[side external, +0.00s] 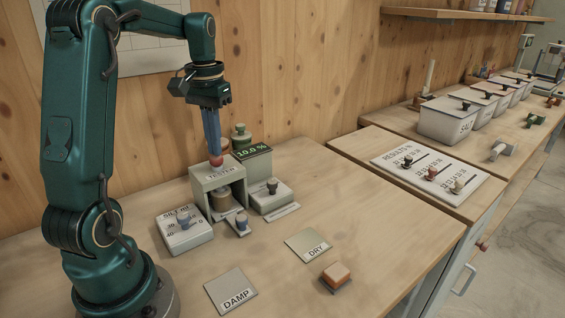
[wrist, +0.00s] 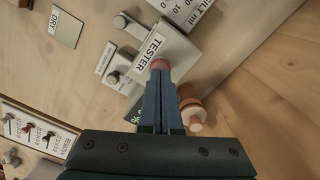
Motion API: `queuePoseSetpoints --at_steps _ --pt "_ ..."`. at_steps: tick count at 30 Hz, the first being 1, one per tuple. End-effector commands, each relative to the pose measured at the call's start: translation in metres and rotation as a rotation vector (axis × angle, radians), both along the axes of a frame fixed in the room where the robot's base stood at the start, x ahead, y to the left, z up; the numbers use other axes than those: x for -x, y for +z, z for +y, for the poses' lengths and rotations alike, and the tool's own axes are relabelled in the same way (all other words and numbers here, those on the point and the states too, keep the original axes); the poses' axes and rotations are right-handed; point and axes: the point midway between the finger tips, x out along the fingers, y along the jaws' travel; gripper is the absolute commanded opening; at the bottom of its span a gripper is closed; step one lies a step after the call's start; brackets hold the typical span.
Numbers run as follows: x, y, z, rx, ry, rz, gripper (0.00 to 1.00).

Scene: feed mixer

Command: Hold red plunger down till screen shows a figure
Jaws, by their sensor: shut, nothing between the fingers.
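The tester (side external: 217,180) is a pale box-like frame on the bench with a round container (side external: 221,199) inside it. Its red plunger (side external: 216,160) stands on top, and it also shows in the wrist view (wrist: 160,64). My gripper (side external: 214,152) points straight down with its blue fingers shut and empty. The fingertips are at the top of the plunger and appear to touch it. How far the plunger is pressed in cannot be told. The dark screen (side external: 251,153) behind the tester shows "10.0 %" in green.
A box marked SILT (side external: 184,229) stands left of the tester, a box with a dark knob (side external: 271,195) right. DAMP (side external: 231,291) and DRY (side external: 308,245) plates and an orange-topped block (side external: 336,276) lie in front. A results board (side external: 430,175) lies farther right.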

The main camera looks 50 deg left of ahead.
Motion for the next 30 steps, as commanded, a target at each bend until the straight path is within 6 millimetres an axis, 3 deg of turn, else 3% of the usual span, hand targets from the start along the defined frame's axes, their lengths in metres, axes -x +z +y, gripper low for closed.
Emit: queuePoseSetpoints --at_steps 22,30 --pt "-0.001 0.053 0.001 -0.002 0.000 -0.002 0.00" --pt "0.000 0.060 0.000 0.000 0.000 0.001 0.00"
